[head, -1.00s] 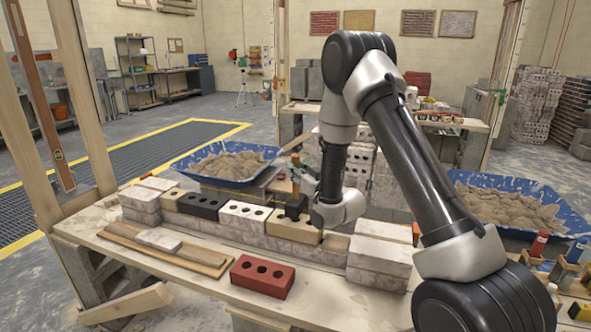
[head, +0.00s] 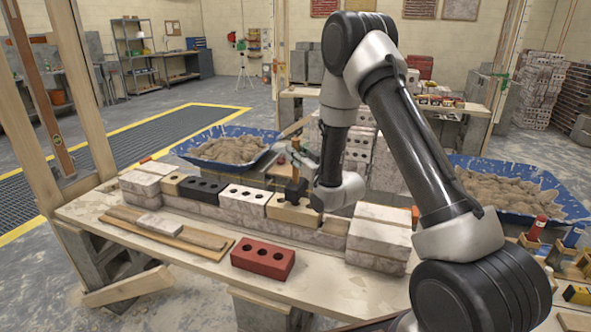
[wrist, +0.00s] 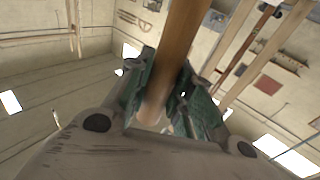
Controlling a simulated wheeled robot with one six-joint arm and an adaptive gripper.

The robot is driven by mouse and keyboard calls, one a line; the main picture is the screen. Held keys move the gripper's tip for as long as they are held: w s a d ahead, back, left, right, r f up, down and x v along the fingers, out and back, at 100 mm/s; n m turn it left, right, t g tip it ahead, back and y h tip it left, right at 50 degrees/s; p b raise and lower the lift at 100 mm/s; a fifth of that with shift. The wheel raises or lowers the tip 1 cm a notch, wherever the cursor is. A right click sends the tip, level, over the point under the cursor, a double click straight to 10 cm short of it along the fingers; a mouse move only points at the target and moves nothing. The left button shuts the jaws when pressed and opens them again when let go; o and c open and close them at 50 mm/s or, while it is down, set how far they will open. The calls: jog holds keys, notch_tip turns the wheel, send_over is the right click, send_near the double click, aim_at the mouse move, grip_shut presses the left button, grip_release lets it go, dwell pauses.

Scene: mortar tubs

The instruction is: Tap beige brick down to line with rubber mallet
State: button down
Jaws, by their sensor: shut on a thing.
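The beige brick (head: 290,213) with dark holes lies on the low brick course, right of a white holed brick. The rubber mallet (head: 296,190) stands with its black head low over the right part of this brick. I cannot tell whether head and brick touch. Its wooden handle rises upright. My gripper (wrist: 178,85) is shut on the handle (wrist: 186,35), with green fingers on both sides in the wrist view. No line can be made out.
A black brick (head: 202,190) and white brick (head: 245,200) sit left in the row. A taller pale block stack (head: 380,235) stands right. A red brick (head: 262,260) and planks (head: 165,232) lie in front. Mortar tubs (head: 225,148) stand behind.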

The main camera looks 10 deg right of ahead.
notch_tip(320, 180, down, 3)
jog(key=shift+f, duration=0.15)
jog(key=shift+r, duration=2)
jog(key=shift+f, duration=0.1)
dwell(0.4)
